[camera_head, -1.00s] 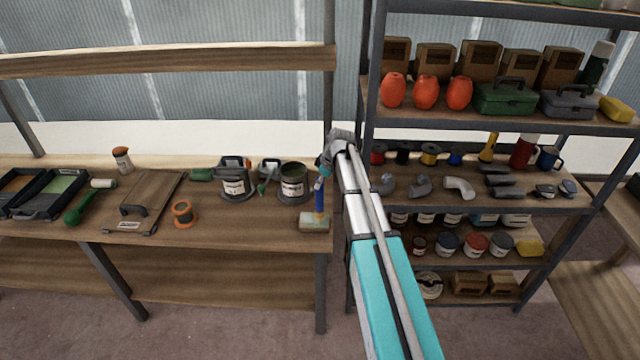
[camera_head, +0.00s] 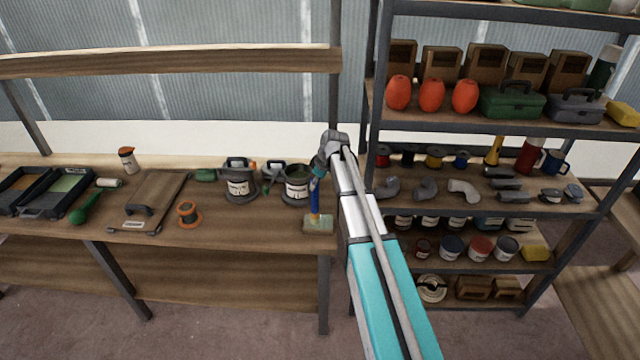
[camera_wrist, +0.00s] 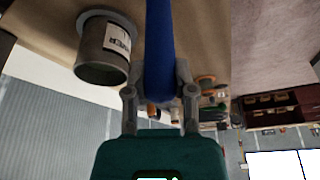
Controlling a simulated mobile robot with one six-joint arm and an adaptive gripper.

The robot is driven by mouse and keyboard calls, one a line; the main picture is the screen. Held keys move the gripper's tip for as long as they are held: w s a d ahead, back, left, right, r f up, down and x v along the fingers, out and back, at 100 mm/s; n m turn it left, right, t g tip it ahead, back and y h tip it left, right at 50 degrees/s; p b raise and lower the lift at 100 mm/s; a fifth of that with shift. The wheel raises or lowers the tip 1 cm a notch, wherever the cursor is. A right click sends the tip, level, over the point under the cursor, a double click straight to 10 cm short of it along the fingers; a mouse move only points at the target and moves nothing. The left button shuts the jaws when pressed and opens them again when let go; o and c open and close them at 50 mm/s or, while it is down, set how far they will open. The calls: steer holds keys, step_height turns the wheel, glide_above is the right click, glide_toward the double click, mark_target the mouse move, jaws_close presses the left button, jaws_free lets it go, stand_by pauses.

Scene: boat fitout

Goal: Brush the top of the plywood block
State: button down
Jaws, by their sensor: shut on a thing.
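The plywood block (camera_head: 324,228) lies near the right end of the workbench, close to its front edge. My gripper (camera_head: 319,172) is above it, shut on a brush with a blue handle (camera_head: 315,198). The brush points down, and its bristle end meets the block's top, left of the middle. The top looks partly greenish, but the picture is too small to tell how much is coated. In the wrist view the blue handle (camera_wrist: 160,45) runs between the fingers of my gripper (camera_wrist: 159,85); the bristles and block are hidden there.
An open tin (camera_head: 297,185) stands just left of my gripper; a grey tin shows in the wrist view (camera_wrist: 103,58). A second tin (camera_head: 239,185), an orange-rimmed roll (camera_head: 188,214) and a board with a handle (camera_head: 150,200) are further left. A loaded shelf (camera_head: 480,208) stands right.

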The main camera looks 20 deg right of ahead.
steer(key=shift+a, duration=0.25)
steer(key=shift+w+a, duration=0.1)
steer(key=shift+w+a, duration=0.3)
steer(key=shift+a, duration=0.55)
steer(key=shift+w+a, duration=0.25)
steer(key=shift+a, duration=0.55)
steer(key=shift+w, duration=0.1)
steer(key=shift+w+d, duration=0.15)
steer(key=shift+w, duration=0.15)
steer(key=shift+d, duration=0.15)
steer(key=shift+s+d, duration=0.3)
steer(key=shift+d, duration=0.55)
steer(key=shift+s+d, duration=0.25)
steer(key=shift+d, duration=0.55)
